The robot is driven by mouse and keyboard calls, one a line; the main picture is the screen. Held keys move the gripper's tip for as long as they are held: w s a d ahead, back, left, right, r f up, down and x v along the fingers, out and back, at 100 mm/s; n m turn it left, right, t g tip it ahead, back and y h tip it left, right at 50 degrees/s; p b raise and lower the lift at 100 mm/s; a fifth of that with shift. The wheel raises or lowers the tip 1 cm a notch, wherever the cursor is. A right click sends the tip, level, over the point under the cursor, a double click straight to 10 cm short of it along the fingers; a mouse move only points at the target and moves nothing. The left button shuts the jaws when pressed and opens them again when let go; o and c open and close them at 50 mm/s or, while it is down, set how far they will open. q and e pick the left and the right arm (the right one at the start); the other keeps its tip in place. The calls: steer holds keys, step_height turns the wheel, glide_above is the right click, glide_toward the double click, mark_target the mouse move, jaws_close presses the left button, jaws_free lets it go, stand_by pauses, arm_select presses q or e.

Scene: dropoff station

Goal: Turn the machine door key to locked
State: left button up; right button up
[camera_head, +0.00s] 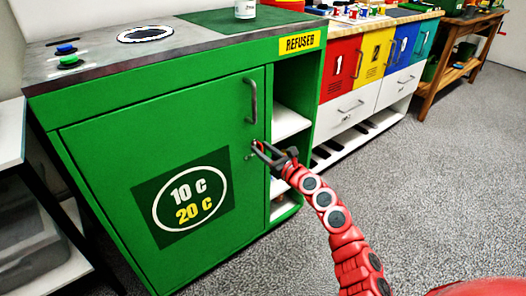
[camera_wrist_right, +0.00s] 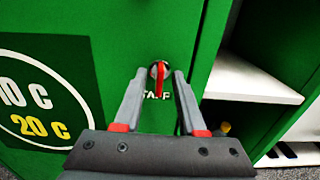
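The green machine door (camera_head: 110,160) is closed, with a grey bar handle (camera_head: 252,100) near its upper right edge. In the right wrist view the red key (camera_wrist_right: 159,70) sits in a round lock on the door, its grip roughly upright. My right gripper (camera_head: 257,150) reaches the door below the handle. In the wrist view its fingers (camera_wrist_right: 159,74) stand apart on either side of the key, with a gap visible at each side. My left gripper is not in view.
Open white shelves (camera_head: 290,122) lie just right of the door. The machine's counter (camera_head: 100,65) has blue and green buttons (camera_head: 66,54) and a round opening. Numbered coloured lockers (camera_head: 343,68) stand farther right. The grey floor (camera_head: 440,180) in front is clear.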

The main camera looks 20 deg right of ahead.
steer(key=shift+w, duration=0.1)
jaws_close()
